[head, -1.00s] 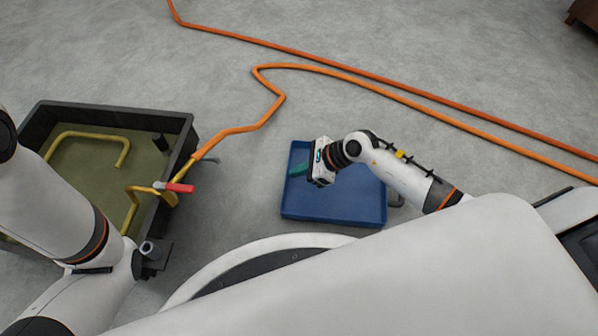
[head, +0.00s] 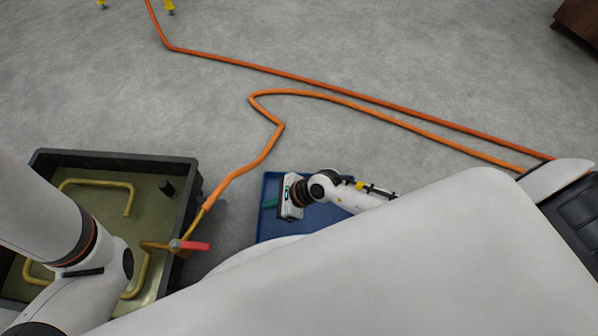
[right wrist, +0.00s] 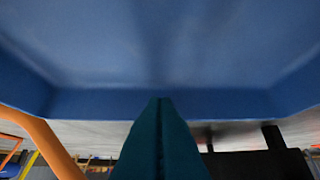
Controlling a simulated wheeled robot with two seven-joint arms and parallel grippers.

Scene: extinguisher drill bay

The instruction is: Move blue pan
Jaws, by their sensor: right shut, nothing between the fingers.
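The blue pan (head: 268,226) is a shallow rectangular tray with raised walls. In the head view it lies on the floor right of the dark basin, and my body and right arm hide much of it. My right gripper (head: 269,202) is over the pan near its left wall. Its teal fingers (right wrist: 160,125) are shut together with nothing between them. In the right wrist view the pan's inside (right wrist: 160,50) fills the upper part, and the fingertips overlap its wall. I cannot tell whether they press on it. My left gripper is out of view.
A black-rimmed basin (head: 110,157) with yellow pipes and a red-handled valve (head: 193,246) stands left of the pan. An orange hose (head: 262,150) runs from the valve across the floor behind the pan. Grey floor beyond the hose is mostly clear.

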